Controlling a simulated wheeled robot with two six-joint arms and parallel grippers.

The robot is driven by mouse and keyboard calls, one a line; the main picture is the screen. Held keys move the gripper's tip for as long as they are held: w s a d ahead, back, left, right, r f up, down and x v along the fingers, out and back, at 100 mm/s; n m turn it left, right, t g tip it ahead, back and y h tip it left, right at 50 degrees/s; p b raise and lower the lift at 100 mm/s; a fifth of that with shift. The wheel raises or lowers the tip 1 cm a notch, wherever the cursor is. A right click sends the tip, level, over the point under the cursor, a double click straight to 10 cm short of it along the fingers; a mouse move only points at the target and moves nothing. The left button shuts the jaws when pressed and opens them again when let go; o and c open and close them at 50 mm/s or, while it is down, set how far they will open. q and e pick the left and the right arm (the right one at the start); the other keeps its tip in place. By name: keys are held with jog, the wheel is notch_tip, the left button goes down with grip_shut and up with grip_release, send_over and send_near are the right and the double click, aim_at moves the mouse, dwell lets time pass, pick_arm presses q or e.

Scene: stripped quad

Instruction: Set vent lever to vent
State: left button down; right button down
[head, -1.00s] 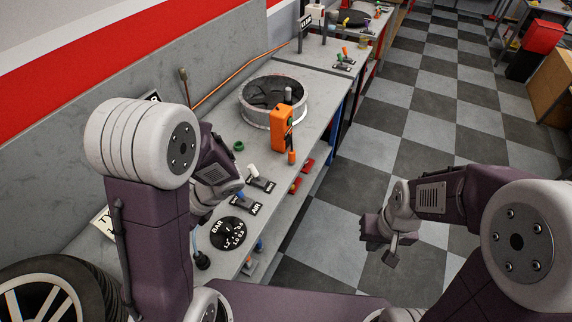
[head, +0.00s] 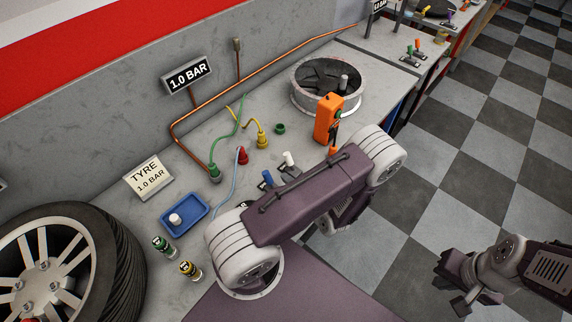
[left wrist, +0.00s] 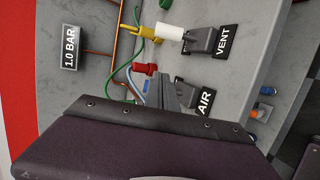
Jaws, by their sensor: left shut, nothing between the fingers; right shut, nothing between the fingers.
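The vent lever (left wrist: 170,32) has a white handle on a dark base; in the left wrist view it points left, away from the VENT label (left wrist: 226,42). In the head view its white handle (head: 288,158) shows just beyond my left arm. The blue-handled air lever (head: 267,178) stands beside it; its AIR label (left wrist: 204,101) shows in the left wrist view. My left gripper (left wrist: 168,80) is shut and empty, its grey fingers near the air lever and apart from the vent handle. In the head view my forearm hides it. My right gripper (head: 461,302) is shut and empty over the floor.
A red connector (head: 242,156), a yellow connector (head: 262,139) and a green one (head: 214,173) with hoses stand behind the levers. An orange box (head: 328,118) stands by a round metal rim (head: 297,96). A blue tray (head: 203,204) and tyre (head: 126,262) are at left. A sign reads 1.0 BAR (head: 188,75).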

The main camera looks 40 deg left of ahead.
aim_at(288, 160)
pick_arm(q)
jog(key=p+x, duration=0.1)
jog(key=x, duration=0.8)
jog(key=shift+s+a, duration=0.1)
jog(key=shift+a, duration=0.15)
jog(key=w, duration=0.1)
jog(key=w+d+p, duration=0.1)
jog(key=w, duration=0.1)
jog(key=shift+d+r, duration=0.15)
jog(key=shift+r, duration=0.1)
jog(key=shift+w+d, duration=0.25)
jog(key=shift+d, duration=0.1)
jog(key=shift+a, duration=0.1)
